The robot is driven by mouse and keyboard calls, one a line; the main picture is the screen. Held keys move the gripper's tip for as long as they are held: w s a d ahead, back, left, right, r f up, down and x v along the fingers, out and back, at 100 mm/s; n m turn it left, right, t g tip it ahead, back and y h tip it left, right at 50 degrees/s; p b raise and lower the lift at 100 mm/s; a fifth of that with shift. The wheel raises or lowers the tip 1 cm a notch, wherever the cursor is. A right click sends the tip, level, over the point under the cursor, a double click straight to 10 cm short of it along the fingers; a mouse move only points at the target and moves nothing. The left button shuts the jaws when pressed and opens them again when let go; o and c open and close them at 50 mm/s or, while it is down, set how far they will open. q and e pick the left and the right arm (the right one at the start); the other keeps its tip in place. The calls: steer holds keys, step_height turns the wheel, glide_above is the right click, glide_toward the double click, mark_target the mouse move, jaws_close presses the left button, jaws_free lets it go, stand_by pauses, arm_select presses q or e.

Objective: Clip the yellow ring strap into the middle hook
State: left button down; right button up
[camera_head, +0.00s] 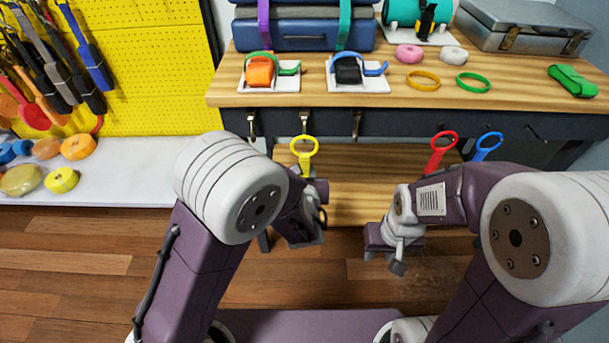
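The yellow ring strap (304,148) stands upright in front of the bench, ring at the top, just below the middle hook (304,122). Its lower end goes out of sight at my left gripper (318,192). My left wrist hides those fingers, so I cannot tell whether they grip the strap. The ring looks apart from the hook. My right gripper (384,262) is lower and to the right, empty, its fingers apart.
Other hooks (251,125) (356,124) flank the middle one under the bench edge. Red (440,150) and blue (487,147) ring straps stand behind my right arm. The bench top (310,98) holds strap stands, loose rings and cases. A yellow pegboard (150,70) is at left.

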arm_select(q)
steer(key=shift+w+f+b, duration=1.25)
steer(key=shift+w+f, duration=0.1)
steer(key=shift+w, duration=0.3)
steer(key=c, duration=1.1)
jaws_free()
steer(key=shift+c, duration=0.2)
